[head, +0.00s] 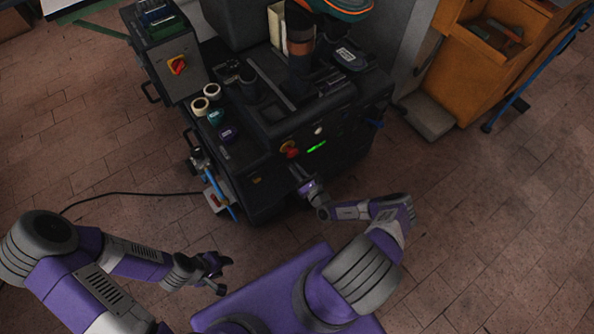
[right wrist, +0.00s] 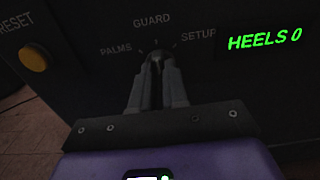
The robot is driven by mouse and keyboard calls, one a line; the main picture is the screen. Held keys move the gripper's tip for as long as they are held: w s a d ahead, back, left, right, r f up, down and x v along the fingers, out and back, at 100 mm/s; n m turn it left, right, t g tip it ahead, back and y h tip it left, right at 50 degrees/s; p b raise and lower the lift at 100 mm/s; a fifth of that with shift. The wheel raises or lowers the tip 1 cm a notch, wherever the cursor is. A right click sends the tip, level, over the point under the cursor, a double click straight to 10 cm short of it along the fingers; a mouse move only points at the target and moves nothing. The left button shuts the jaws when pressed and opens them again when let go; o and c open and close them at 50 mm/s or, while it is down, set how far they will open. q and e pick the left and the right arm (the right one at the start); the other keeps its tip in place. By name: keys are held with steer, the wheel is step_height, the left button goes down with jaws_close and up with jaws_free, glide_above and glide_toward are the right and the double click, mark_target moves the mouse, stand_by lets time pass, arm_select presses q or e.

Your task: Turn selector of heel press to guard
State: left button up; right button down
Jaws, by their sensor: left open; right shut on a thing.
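The heel press (head: 300,110) is a dark machine in the middle of the head view. In the right wrist view its front panel (right wrist: 85,75) carries the labels PALMS, GUARD and SETUP in an arc. My right gripper (right wrist: 156,62) is shut on the selector, right below the GUARD label. Its fingers hide most of the knob, so I cannot tell which label it points to. In the head view the right gripper (head: 301,181) reaches the press front. My left gripper (head: 219,273) is open and empty, low over the floor, away from the press.
A green display (right wrist: 264,38) reads HEELS 0 right of the selector. A yellow RESET button (right wrist: 33,56) is at the left. A red button (head: 289,149) sits on the press front. An orange cabinet (head: 470,75) stands at right; a cable (head: 120,194) lies on the floor.

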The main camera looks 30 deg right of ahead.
stand_by(0.4)
steer(key=c, duration=1.1)
jaws_free()
steer(key=shift+c, duration=0.2)
steer(key=s+p, duration=0.2)
steer(key=s, duration=0.5)
steer(key=shift+s+d, duration=0.3)
